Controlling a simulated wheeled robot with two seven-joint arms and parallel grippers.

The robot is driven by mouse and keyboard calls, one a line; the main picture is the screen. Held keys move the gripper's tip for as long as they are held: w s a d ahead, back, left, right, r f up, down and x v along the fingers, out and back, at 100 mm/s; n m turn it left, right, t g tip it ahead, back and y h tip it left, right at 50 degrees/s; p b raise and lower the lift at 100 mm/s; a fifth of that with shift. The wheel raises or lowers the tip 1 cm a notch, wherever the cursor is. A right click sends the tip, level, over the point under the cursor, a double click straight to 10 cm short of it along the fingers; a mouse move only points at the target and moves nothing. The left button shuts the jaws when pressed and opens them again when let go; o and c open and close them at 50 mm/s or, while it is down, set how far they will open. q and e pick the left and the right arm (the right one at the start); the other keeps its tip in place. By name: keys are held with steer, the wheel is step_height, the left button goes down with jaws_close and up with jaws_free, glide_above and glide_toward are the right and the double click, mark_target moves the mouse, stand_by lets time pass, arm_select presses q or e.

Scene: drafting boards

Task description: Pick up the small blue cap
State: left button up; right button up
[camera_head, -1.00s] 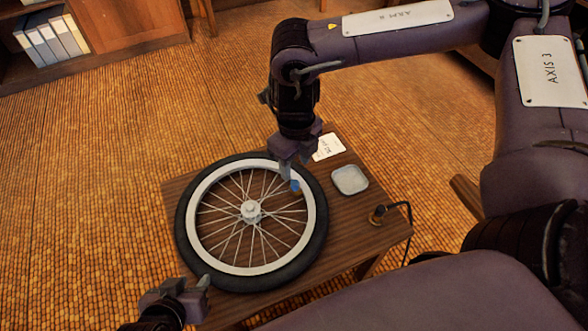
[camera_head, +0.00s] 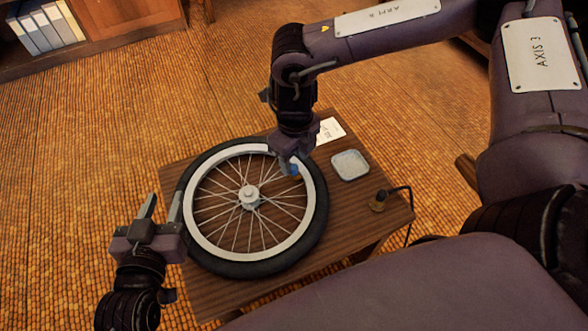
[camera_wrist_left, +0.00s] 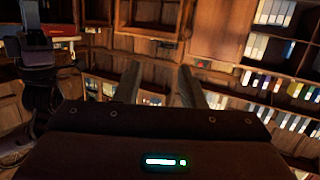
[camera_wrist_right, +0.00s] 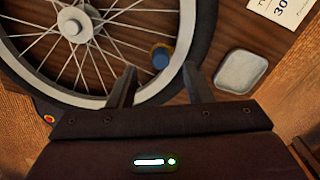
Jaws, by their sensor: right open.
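The small blue cap (camera_head: 295,170) is at the inner edge of the wheel's pale rim. In the right wrist view the cap (camera_wrist_right: 161,58) has a yellowish band beside it and lies just beyond the gap between the fingertips. The wheel (camera_head: 315,190) with its black tyre lies flat on the wooden table. My right gripper (camera_head: 288,165) is open and empty, pointing down over the rim close to the cap. Its fingers partly cover the rim in the head view. My left gripper (camera_head: 161,206) is open and empty at the wheel's left, with its fingers pointing up in the picture.
A pale square dish (camera_head: 350,165) and a white printed card (camera_head: 330,130) are on the table right of the wheel. A small brass-coloured piece with a black cable (camera_head: 379,200) is near the table's right corner. Shelves with binders (camera_head: 45,28) stand far back.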

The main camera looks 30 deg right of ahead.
mark_target(294, 169)
step_height(294, 169, down, 2)
steer(key=shift+f+b, duration=0.15)
steer(key=shift+b, duration=0.2)
steer(key=shift+f, duration=0.15)
arm_select(q)
step_height(294, 169, up, 8)
steer(key=w+t+h, duration=0.1)
steer(key=t, duration=0.2)
steer(key=shift+t, duration=0.4)
arm_select(e)
jaws_close()
